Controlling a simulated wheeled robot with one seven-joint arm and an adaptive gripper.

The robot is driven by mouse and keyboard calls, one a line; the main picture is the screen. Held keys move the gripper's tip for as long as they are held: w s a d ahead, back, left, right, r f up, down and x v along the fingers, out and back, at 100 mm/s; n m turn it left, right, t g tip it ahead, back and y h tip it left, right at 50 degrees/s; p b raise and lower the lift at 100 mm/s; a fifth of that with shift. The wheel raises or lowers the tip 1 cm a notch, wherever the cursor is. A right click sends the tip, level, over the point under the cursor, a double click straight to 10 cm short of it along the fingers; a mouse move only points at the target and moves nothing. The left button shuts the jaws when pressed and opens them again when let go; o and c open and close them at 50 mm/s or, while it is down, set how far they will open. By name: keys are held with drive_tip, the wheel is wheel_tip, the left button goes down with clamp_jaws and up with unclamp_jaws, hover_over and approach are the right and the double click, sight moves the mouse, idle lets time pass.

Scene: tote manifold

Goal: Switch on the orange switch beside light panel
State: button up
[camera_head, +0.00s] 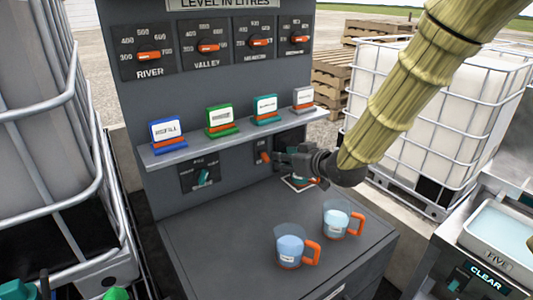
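A small orange switch (265,157) sits on a dark plate on the grey cabinet's front, below the shelf. My gripper (277,158) reaches in from the right, its fingertips just right of the switch and very close to it. I cannot tell whether they touch it, or whether the fingers are open or shut. A dark panel (291,138) right of the switch is partly hidden behind my gripper; I cannot tell if it is the light panel or whether it is lit.
A shelf (160,158) with several coloured label cards runs above the switch. Another dial panel (200,176) is to the left. Two orange-handled jugs (290,250) (336,219) stand on the grey counter (215,255). A white-edged item (298,184) lies under my gripper. Caged tanks flank the cabinet.

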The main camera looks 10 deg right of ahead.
sight(265, 155)
drive_tip(key=x, duration=0.6)
drive_tip(key=shift+w+f+p, duration=0.2)
drive_tip(key=shift+w+p, duration=0.1)
drive_tip(key=shift+w+a+f, duration=0.1)
drive_tip(key=shift+w+a, duration=0.25)
drive_tip(key=shift+w, duration=0.1)
drive_tip(key=shift+x, duration=1.1)
drive_tip(key=shift+s+d, duration=0.1)
drive_tip(key=shift+f, duration=0.1)
drive_tip(key=shift+c, duration=0.3)
clamp_jaws()
